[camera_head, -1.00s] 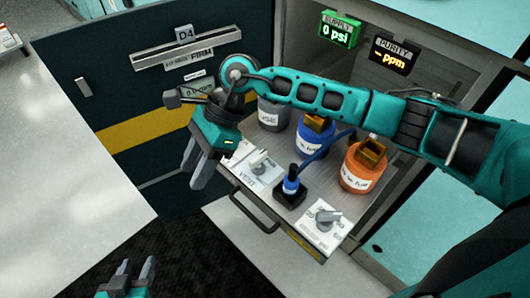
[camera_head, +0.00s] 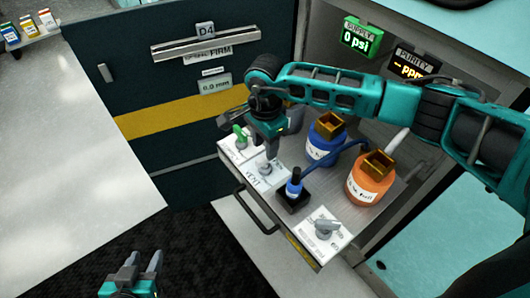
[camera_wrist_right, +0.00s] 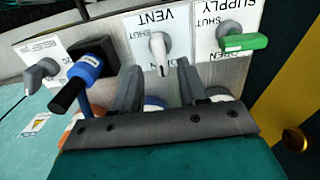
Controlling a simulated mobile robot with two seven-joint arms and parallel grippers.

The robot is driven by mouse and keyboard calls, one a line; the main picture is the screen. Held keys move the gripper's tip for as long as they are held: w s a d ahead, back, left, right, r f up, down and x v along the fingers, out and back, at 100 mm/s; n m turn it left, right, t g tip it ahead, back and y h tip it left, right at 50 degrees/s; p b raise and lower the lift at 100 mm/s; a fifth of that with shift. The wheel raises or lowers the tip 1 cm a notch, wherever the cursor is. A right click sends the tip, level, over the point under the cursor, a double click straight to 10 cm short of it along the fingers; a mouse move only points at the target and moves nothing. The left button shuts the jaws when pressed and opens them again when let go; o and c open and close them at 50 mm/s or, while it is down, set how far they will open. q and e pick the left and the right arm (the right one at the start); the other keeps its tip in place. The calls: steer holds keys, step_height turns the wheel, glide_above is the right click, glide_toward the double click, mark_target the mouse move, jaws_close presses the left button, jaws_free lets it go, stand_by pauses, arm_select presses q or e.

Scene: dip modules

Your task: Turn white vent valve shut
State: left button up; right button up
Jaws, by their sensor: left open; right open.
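The white vent valve (camera_wrist_right: 159,55) is a pale lever on a white plate marked VENT, on the drawer's front left. In the right wrist view its lever points toward the OPEN mark, with SHUT printed to its left. It also shows in the head view (camera_head: 264,166), partly hidden by my right gripper. My right gripper (camera_wrist_right: 157,75) is open, its fingers on either side of the lever's tip; I cannot tell whether they touch it. My left gripper (camera_head: 141,258) is open and empty, low at the left over the dark floor.
The green supply valve (camera_wrist_right: 243,42) stands close beside the vent valve. A blue-capped plug (camera_head: 294,183) and a grey-lever valve (camera_head: 326,228) share the drawer front. Blue (camera_head: 322,145) and orange (camera_head: 367,184) bottles stand behind. The supply display (camera_head: 361,36) reads 0 psi.

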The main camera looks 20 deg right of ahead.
mark_target(265, 163)
steer(key=shift+f, duration=2.05)
steer(key=shift+c, duration=0.2)
jaws_close()
